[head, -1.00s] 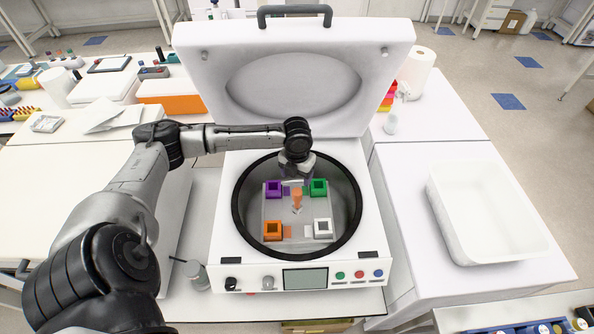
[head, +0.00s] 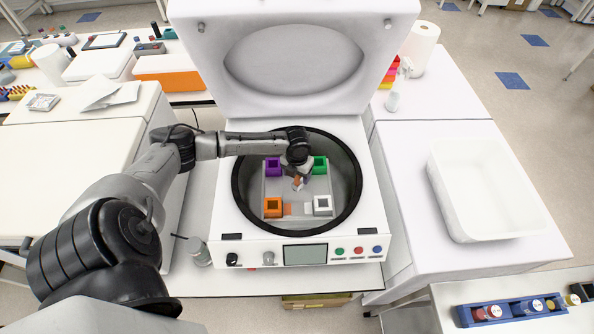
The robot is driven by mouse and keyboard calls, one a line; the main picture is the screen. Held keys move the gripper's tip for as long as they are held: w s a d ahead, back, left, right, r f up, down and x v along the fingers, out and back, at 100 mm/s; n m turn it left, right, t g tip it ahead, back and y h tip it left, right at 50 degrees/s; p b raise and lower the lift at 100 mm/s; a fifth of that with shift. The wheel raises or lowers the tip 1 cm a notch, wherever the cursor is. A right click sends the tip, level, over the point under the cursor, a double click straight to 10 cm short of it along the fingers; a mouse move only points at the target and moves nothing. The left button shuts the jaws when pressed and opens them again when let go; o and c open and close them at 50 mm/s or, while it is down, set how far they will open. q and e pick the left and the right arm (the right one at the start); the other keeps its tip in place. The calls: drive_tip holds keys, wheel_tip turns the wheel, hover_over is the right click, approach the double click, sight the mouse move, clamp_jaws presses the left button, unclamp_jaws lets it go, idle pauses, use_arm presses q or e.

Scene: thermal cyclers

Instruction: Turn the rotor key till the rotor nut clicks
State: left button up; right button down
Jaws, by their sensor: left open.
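The orange rotor key (head: 297,184) stands at the middle of the rotor (head: 287,192) inside the open centrifuge (head: 225,215). Only a small part of the key shows below my left gripper (head: 298,179). The gripper reaches down into the bowl from the back, open, with its fingers at the key's upper part. I cannot tell whether they touch it. The rotor nut is hidden under the key. My right gripper is out of view.
The raised centrifuge lid (head: 292,60) stands behind the bowl. A bottle (head: 198,251) is at the machine's front left. A white tray (head: 487,190) lies on the right bench, and a blue rack (head: 512,309) is at lower right.

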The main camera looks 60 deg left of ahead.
use_arm(q)
drive_tip(key=c, duration=1.1)
drive_tip(key=shift+m, duration=1.2)
drive_tip(key=shift+m, duration=1.2)
